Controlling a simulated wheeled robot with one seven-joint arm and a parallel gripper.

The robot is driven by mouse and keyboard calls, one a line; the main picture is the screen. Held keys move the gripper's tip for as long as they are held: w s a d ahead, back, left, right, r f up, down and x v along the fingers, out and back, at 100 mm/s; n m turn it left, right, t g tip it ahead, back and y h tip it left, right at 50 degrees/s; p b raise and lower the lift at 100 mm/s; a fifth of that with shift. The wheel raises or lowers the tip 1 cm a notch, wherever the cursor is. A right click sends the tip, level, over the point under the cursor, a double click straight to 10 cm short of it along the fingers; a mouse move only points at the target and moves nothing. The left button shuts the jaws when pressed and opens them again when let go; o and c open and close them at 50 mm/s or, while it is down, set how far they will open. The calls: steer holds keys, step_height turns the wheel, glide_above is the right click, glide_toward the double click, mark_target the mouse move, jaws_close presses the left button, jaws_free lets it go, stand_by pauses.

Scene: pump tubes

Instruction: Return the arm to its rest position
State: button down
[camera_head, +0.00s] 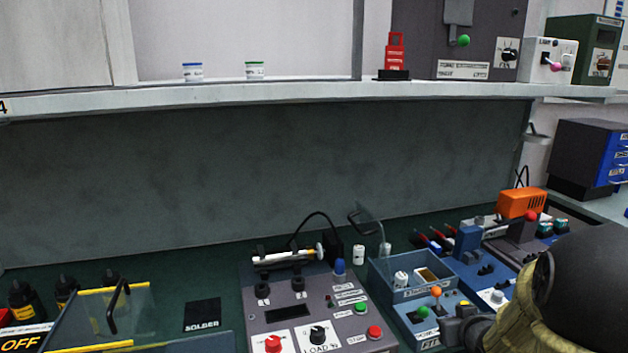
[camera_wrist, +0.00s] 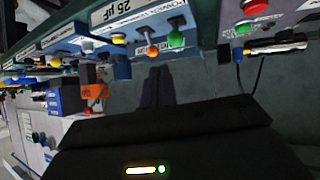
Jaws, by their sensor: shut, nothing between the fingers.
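My gripper (camera_wrist: 159,70) shows in the wrist view as two dark fingers side by side, shut with nothing between them. In the head view my arm (camera_head: 590,290), black and tan, fills the lower right corner, bent over the right end of the bench. The gripper's fingertips cannot be made out clearly there.
A grey control console (camera_head: 310,312) and a blue test box (camera_head: 405,288) stand near my arm. An orange device (camera_head: 522,204) is behind it. A clear-sided bin (camera_head: 105,320) is at the left. A shelf (camera_head: 300,95) spans above. The dark bench between bin and console is partly free.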

steer(key=s+a+f+g+y, duration=0.15)
steer(key=s+a+g, duration=0.25)
steer(key=s+a, duration=0.4)
steer(key=s+a+f+g, duration=0.3)
steer(key=s+a+g, duration=0.1)
steer(key=s+a, duration=0.4)
step_height(320, 180, up, 12)
steer(key=p, duration=1.2)
steer(key=shift+s+r+g+p, duration=0.25)
steer(key=shift+s+g+p, duration=0.05)
steer(key=shift+s, duration=0.05)
steer(key=shift+d, duration=0.1)
